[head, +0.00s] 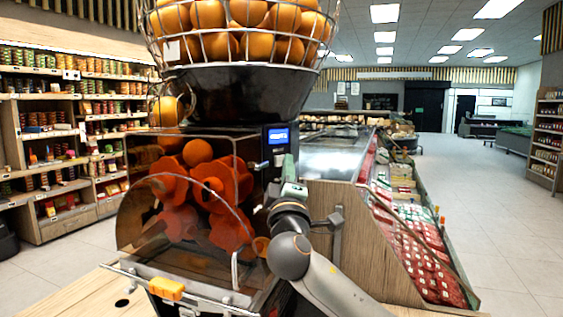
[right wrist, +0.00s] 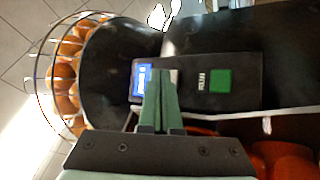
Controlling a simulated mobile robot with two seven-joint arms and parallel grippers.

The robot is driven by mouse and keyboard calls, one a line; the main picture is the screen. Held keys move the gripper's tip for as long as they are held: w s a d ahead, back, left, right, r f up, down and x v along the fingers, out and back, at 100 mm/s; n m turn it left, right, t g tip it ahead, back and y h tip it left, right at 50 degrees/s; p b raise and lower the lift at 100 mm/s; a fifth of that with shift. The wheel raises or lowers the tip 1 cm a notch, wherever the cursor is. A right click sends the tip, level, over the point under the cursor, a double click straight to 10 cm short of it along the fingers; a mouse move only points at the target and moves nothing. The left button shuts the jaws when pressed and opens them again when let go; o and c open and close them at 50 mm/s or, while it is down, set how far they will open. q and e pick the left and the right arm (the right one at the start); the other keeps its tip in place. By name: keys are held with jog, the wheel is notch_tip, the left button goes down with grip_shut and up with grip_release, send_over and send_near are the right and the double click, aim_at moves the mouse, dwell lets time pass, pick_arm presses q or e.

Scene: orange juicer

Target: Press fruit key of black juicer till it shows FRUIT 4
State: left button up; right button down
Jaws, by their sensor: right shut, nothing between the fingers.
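The black juicer (head: 240,95) stands in the middle of the head view, with a wire basket of oranges on top. Its small blue lit display (head: 279,136) is on the front panel; the writing on it is too small to read surely. The display also shows in the right wrist view (right wrist: 142,77). My right gripper (head: 289,165) is shut and empty, just below the display in the head view. In the right wrist view its green fingertips (right wrist: 161,80) lie right beside the display, over the panel. The fruit key is not distinguishable; the fingertips may hide it. My left gripper is out of view.
A green button (right wrist: 221,80) sits on the same panel, beside a white label. The juicer's clear front cover (head: 150,225) with an orange latch (head: 166,288) is left of my right arm. A wooden produce stand (head: 345,240) is close on the right.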

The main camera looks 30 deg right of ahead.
jog(key=shift+w+a, duration=0.1)
jog(key=shift+w, duration=0.35)
dwell(0.6)
jog(key=shift+s+d, duration=0.2)
jog(key=shift+s, duration=0.65)
jog(key=s, duration=0.3)
jog(key=s+d, duration=0.1)
jog(key=s, duration=0.1)
jog(key=shift+a, duration=0.1)
dwell(0.8)
